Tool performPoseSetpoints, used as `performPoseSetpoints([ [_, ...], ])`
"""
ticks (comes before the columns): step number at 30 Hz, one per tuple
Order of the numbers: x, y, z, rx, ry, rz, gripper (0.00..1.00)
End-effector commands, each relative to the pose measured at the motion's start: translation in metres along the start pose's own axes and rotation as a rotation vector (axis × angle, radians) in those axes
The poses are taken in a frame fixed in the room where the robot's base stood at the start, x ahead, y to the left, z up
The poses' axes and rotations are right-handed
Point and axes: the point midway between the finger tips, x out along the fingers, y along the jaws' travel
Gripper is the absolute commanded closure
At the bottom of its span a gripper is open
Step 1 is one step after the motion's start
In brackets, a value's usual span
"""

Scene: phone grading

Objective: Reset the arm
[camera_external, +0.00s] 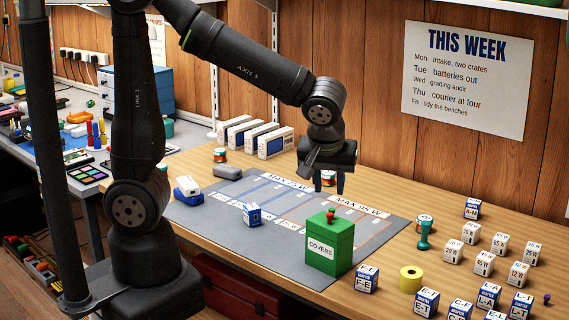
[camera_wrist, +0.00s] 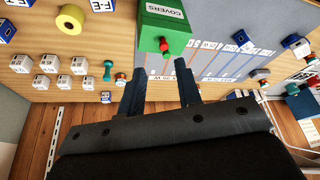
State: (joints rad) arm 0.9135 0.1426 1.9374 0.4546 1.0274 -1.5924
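My arm reaches over the workbench from its base at the left. My gripper (camera_external: 341,185) hangs above the back part of the grey mat (camera_external: 195,217). In the wrist view my gripper (camera_wrist: 160,90) shows two dark fingers held apart with nothing between them, so it is open and empty. The green COVERS box (camera_external: 330,242) with a red knob stands at the mat's front right, apart from the gripper. The same green box shows in the wrist view (camera_wrist: 160,22) ahead of the fingertips.
Several white and blue labelled cubes (camera_external: 367,279) stand at the right, with a yellow roll (camera_external: 411,279) and a teal stamp-like piece (camera_external: 423,236). White boxes (camera_external: 276,143) line the back. A blue and white cube (camera_external: 252,214) sits on the mat. Much of the mat is clear.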

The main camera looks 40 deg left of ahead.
Motion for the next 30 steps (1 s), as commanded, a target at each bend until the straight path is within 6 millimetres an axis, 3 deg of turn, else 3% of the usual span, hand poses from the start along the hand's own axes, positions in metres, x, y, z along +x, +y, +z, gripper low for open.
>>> performPoseSetpoints([
  [9,-0.043,0.003,0.033,0.006,0.000,0.004,0.68],
  [18,-0.025,0.059,0.051,0.301,-0.001,0.124,0.68],
  [30,-0.007,0.120,0.071,0.621,-0.001,0.259,0.68],
])
